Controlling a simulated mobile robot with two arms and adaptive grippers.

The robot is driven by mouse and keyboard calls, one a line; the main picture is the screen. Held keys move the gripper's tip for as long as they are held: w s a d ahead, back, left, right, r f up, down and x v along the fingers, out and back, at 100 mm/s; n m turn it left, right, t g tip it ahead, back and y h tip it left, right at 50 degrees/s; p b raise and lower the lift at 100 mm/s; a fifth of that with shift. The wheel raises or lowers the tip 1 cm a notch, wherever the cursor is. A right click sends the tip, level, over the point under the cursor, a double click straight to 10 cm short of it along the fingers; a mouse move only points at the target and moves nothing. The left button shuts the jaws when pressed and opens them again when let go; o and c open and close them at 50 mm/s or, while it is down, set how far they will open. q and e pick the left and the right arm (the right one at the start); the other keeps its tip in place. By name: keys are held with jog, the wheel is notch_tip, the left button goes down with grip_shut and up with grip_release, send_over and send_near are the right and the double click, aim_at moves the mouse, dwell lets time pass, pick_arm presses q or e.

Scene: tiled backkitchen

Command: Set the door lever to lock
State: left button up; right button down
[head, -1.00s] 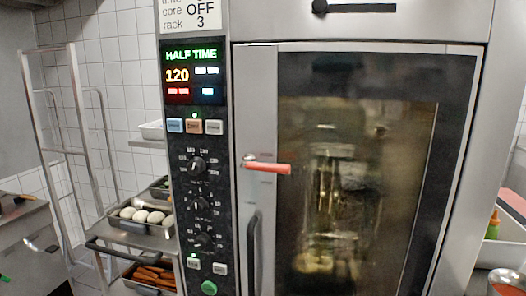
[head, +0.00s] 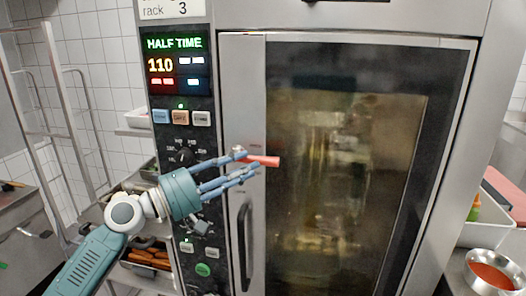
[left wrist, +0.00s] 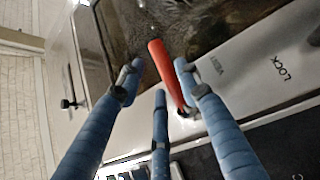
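The door lever (head: 264,161) has a red handle on a steel pivot, and in the head view it points right across the door edge, nearly level. In the left wrist view the red handle (left wrist: 160,62) lies between my spread fingers, with its pivot close to the right finger. The words LOCK and VENT are printed on the steel beside it. My left gripper (head: 248,165) has blue fingers and is open around the lever. I cannot tell whether any finger touches it. My right gripper is not in view.
The oven door (head: 345,190) is shut, with a dark vertical handle (head: 245,245) below the lever. The control panel (head: 182,130) with knobs and buttons stands left, partly behind my arm. A steel bowl of red sauce (head: 491,270) is at right, trays at lower left.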

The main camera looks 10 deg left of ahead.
aim_at(263, 159)
pick_arm(q)
jog(key=p+x, duration=0.2)
jog(key=x, duration=0.2)
jog(key=shift+w+d+r, duration=0.2)
jog(key=shift+d, duration=0.05)
jog(key=shift+w+d, duration=0.5)
jog(key=shift+f, duration=0.1)
grip_shut()
